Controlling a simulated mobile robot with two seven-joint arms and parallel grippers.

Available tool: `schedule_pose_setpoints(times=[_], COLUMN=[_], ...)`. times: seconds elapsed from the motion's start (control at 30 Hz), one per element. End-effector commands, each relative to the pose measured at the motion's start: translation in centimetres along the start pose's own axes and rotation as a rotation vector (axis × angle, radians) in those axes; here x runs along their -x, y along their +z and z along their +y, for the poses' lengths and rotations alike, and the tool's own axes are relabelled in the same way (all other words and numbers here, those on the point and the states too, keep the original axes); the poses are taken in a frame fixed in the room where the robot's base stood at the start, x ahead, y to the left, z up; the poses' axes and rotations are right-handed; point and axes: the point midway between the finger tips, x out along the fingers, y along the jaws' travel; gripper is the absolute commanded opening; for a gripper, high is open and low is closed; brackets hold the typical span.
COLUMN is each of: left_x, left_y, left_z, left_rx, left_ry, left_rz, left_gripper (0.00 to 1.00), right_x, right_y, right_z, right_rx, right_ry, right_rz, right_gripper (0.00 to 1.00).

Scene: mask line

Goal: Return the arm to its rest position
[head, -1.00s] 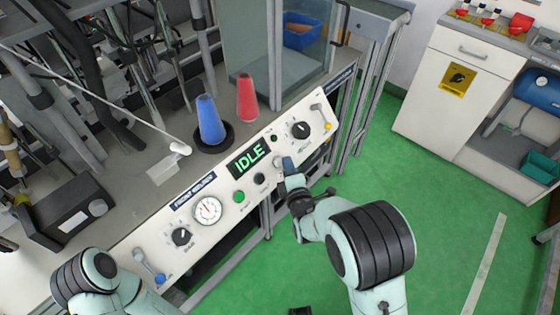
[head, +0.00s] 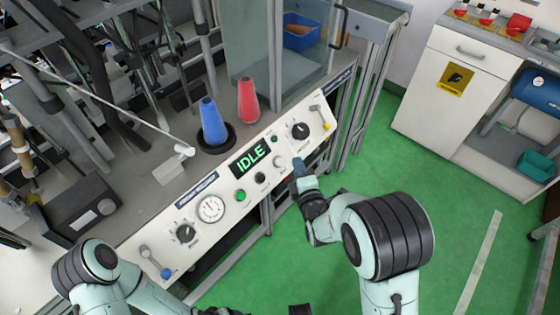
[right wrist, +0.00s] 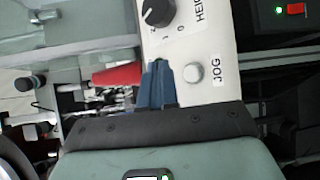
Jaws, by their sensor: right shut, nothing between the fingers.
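My right gripper (head: 298,166) has blue fingers and is at the front of the white control panel (head: 225,222), near its right part. In the right wrist view the shut blue fingers (right wrist: 159,84) point at the panel beside the JOG button (right wrist: 193,73), with nothing between them. I cannot tell whether they touch the panel. My left arm (head: 100,275) comes in at the lower left; its gripper is hidden or out of frame. The panel's display (head: 250,159) reads IDLE in green letters.
A blue cone (head: 212,122) and a red cone (head: 248,100) stand behind the panel. A glass enclosure (head: 270,50) rises at the back. A white cabinet (head: 450,95) stands at the right. The green floor (head: 420,170) between is clear.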

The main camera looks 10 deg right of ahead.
Motion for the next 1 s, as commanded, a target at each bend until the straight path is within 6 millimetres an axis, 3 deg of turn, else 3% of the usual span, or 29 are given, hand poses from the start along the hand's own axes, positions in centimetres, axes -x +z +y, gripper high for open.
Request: schedule_pose_setpoints(times=[0.43,0.57,0.67,0.77,0.9,1.0], left_x=[0.0,0.5,1.5,2.9,4.9,6.4], left_y=[0.0,0.1,0.6,1.1,1.9,2.3], left_z=[0.0,0.1,0.4,0.8,1.4,1.8], left_rx=[0.0,0.0,0.0,0.0,0.0,-0.001], left_ry=[0.0,0.0,-0.001,-0.003,-0.007,-0.008], left_rz=[0.0,-0.004,-0.018,-0.037,-0.069,-0.092], left_gripper=[0.74,0.74,0.74,0.74,0.74,0.74], right_x=[0.0,0.2,1.3,3.9,10.6,16.7], right_y=[0.0,0.3,0.9,1.5,1.5,0.4], right_z=[0.0,-1.6,-5.9,-12.1,-20.5,-24.7], right_rx=[0.0,-0.051,-0.196,-0.437,-0.845,-1.147], right_ry=[0.0,-0.058,-0.206,-0.428,-0.76,-0.975], right_rz=[0.0,-0.003,-0.023,-0.093,-0.3,-0.524], right_gripper=[0.0,0.0,0.0,0.0,0.0,0.0])
